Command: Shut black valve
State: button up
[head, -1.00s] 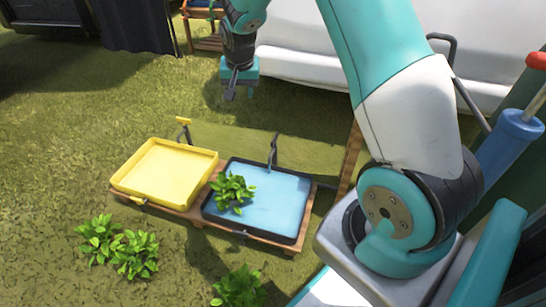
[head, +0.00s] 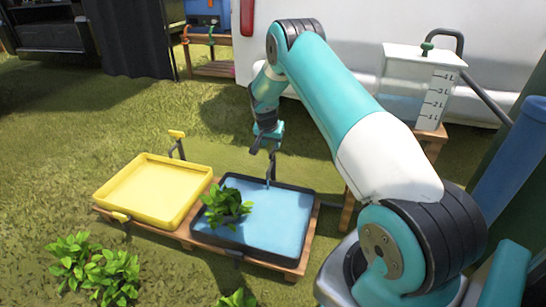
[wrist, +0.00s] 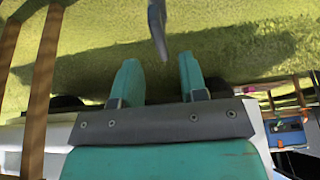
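The black tray (head: 310,215) holds blue water and a leafy plant (head: 226,204). A dark upright tap, which I take as the black valve (head: 271,165), stands at its back edge. Its top is partly hidden by my gripper (head: 264,142), which hangs just above or in front of it. In the wrist view, my gripper (wrist: 158,78) is open, with two teal fingers apart and nothing between them. A dark grey piece (wrist: 157,25), probably the valve, shows just beyond the fingertips, near the middle. I cannot tell whether they touch or how the valve is set.
A yellow tray (head: 150,190) with a yellow-handled tap (head: 177,134) stands to the left on the same wooden stand (head: 180,236). A clear water tank (head: 420,85) stands at the right, behind my arm. Leafy plants (head: 95,266) grow on the grass in front. Open grass lies left.

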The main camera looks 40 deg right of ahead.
aim_at(273, 149)
jog(key=b+x, duration=0.2)
jog(key=x, duration=0.3)
grip_shut()
